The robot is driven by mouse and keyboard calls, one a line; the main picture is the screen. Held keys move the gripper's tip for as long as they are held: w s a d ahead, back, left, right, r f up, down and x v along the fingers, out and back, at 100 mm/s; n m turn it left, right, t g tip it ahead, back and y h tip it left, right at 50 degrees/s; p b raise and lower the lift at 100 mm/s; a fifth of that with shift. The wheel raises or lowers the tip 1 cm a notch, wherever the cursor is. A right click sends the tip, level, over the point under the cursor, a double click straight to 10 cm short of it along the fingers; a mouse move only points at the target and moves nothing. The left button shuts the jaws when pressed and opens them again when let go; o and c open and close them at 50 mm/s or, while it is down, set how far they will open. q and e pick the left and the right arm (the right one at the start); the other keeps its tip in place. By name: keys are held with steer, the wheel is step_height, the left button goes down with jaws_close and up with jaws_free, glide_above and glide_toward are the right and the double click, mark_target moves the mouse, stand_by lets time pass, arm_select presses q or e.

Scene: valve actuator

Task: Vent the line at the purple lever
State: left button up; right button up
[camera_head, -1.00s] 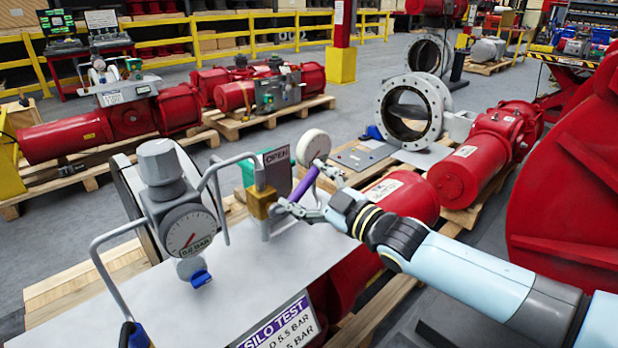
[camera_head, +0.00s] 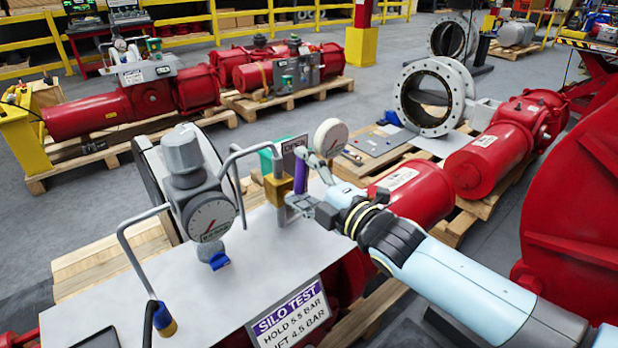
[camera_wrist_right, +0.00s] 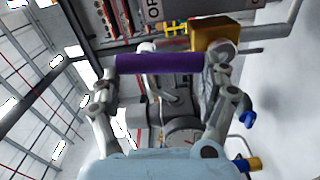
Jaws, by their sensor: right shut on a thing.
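The purple lever (camera_head: 300,172) stands nearly upright beside the brass valve block (camera_head: 278,188), above the white plate (camera_head: 110,285). My right gripper (camera_head: 314,182) reaches it from the right and is shut on it. In the right wrist view, the purple lever (camera_wrist_right: 155,66) lies crosswise between the two fingers, with the brass block (camera_wrist_right: 212,36) close to its right end. A grey pressure gauge (camera_head: 212,218) stands left of the lever; its reading is too small to tell. My left gripper is not in view.
Bent grey pipes (camera_head: 128,245) rise around the gauge. A round white-faced dial (camera_head: 330,138) stands just behind my right fingers. A SILO TEST sign (camera_head: 290,316) is on the plate's front edge. Red cylinders (camera_head: 415,192) lie right of the plate, under and behind my right arm.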

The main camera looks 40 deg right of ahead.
steer(key=shift+a+n, duration=0.3)
steer(key=shift+n, duration=0.2)
steer(key=o, duration=1.6)
steer(key=shift+a, duration=0.1)
steer(key=s, duration=0.8)
steer(key=s+d, duration=0.1)
steer(key=s, duration=0.3)
